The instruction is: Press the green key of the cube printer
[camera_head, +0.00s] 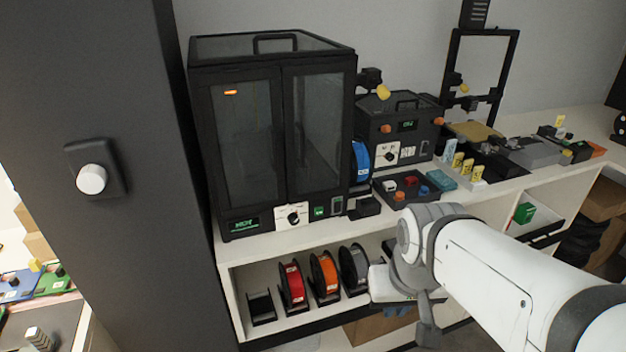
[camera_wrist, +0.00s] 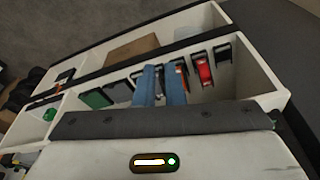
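The cube printer (camera_head: 275,130) is a large black cabinet with two glass doors, standing on the white counter at the left. Its lower front strip carries a lit screen (camera_head: 244,225), a white knob panel (camera_head: 293,217) and a small green key (camera_head: 319,211). A switch sits right of the key. My gripper (camera_head: 400,311) hangs low in front of the shelf, below and right of the key and well apart from it, mostly hidden by my wrist. In the wrist view its two blue fingers (camera_wrist: 162,84) stand close together with a narrow empty-looking gap. The key is not in the wrist view.
A smaller machine (camera_head: 398,132) and a dark tray (camera_head: 405,189) of small parts stand right of the printer. Spools, including a red one (camera_head: 291,286), sit on the shelf below. A dark pillar (camera_head: 95,240) with a white knob rises at the left.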

